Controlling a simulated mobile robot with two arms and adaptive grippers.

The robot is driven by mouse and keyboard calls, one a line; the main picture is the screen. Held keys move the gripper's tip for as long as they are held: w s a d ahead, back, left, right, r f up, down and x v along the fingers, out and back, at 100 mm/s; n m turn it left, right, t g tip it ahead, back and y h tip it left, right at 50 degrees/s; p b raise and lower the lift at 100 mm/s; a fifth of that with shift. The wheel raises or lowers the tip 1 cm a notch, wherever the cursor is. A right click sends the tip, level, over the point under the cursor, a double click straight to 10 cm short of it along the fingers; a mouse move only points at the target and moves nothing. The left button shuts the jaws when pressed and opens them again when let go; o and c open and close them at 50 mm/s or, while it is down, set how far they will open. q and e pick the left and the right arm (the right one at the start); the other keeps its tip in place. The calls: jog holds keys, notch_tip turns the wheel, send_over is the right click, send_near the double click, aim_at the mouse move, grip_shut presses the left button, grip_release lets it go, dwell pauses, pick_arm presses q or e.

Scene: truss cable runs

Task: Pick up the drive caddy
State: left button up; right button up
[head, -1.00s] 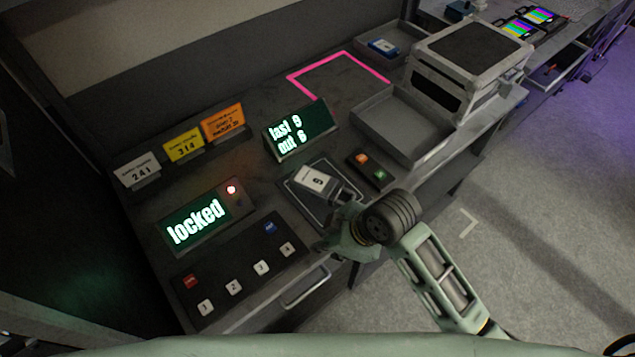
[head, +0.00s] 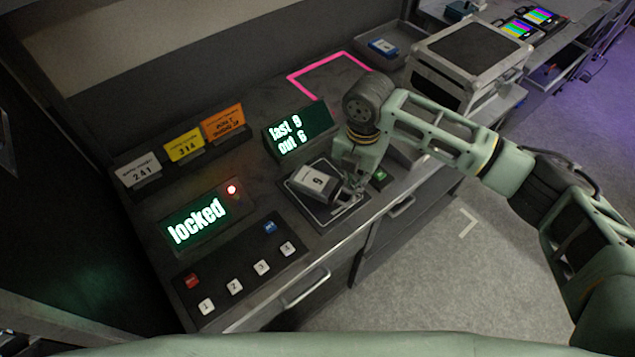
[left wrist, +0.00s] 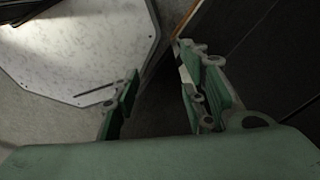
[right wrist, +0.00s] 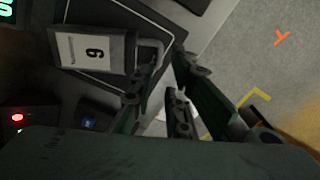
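The drive caddy (head: 313,183) is a grey block with a white one-digit label and a handle at its right end. It lies on a dark tray with a pale outline (head: 326,217) on the bench. The caddy (right wrist: 92,49) also shows at the upper left of the right wrist view, its handle by the fingertips. My right gripper (head: 353,184) is at the handle end, with its fingers apart (right wrist: 166,62); I cannot tell whether they touch the handle. My left gripper (left wrist: 160,65) has its fingers apart and empty, away from the caddy.
A "locked" display (head: 195,221) and a button panel (head: 243,270) stand to the left. A "last 9 out 6" display (head: 298,133) stands behind the caddy. A green button (head: 380,178) is close to my right gripper. A silver case (head: 468,62) stands at the back right.

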aim_at(350, 200)
notch_tip(350, 200, down, 6)
jog(key=p, duration=0.2)
jog(key=shift+a+f+p, duration=0.1)
jog(key=shift+f+p, duration=0.1)
jog(key=shift+p, duration=0.1)
jog(key=shift+f, duration=0.3)
jog(key=shift+c, duration=0.5)
grip_shut()
jog(key=shift+r, duration=0.1)
